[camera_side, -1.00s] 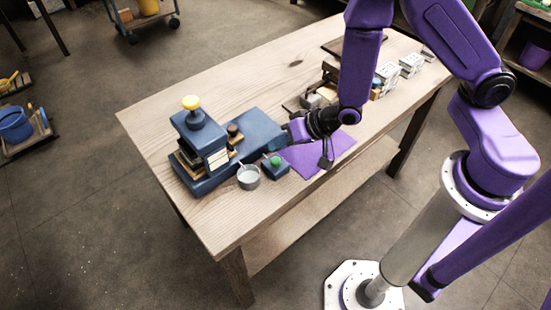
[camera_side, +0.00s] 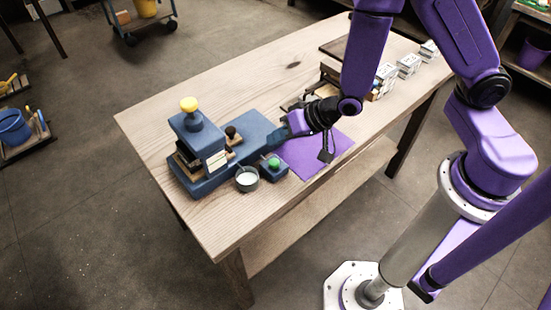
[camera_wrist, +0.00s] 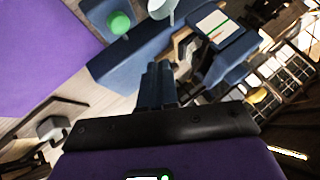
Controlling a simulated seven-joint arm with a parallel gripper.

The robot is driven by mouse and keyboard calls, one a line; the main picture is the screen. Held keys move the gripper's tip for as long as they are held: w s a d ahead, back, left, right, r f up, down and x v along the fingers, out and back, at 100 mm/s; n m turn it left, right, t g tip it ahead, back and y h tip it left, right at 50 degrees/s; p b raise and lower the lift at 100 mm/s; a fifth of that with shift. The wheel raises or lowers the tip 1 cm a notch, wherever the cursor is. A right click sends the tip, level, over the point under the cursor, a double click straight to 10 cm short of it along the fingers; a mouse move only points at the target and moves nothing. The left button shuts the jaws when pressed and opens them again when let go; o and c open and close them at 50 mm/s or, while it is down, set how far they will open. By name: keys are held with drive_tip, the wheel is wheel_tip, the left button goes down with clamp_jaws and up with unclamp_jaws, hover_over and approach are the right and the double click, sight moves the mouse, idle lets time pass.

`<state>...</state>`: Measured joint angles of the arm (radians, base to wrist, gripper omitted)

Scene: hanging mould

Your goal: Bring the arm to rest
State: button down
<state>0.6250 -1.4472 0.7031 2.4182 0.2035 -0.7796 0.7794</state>
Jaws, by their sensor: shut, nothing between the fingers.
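My gripper (camera_side: 288,128) is over the table (camera_side: 265,90), close to the right end of the blue press base (camera_side: 255,130) and the left edge of a purple mat (camera_side: 312,152). In the wrist view its two blue fingers (camera_wrist: 158,84) are together with nothing between them. The forearm reaches down from the upper right and the wrist lies nearly level. I cannot tell the exact height of the fingertips above the table.
The blue press with a yellow knob (camera_side: 188,104) stands at the left. In front are a grey cup (camera_side: 246,180) with white contents and a blue box with a green button (camera_side: 274,163). White boxes (camera_side: 408,65) line the table's far right. The table's near left is clear.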

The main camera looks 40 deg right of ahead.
drive_tip(key=s+d+r+n+g+h, duration=0.1)
drive_tip(key=s+d+r+n+g, duration=0.1)
drive_tip(key=s+r+n+g, duration=0.55)
drive_tip(key=s+d+r+n+h, duration=0.2)
drive_tip(key=s+d+r+n, duration=0.1)
drive_tip(key=s, duration=0.4)
drive_tip(key=s+d+r+n+h, duration=0.2)
drive_tip(key=s+d+r+n, duration=0.2)
drive_tip(key=s+d, duration=0.3)
drive_tip(key=shift+s+d+r, duration=0.4)
drive_tip(key=shift+s, duration=0.1)
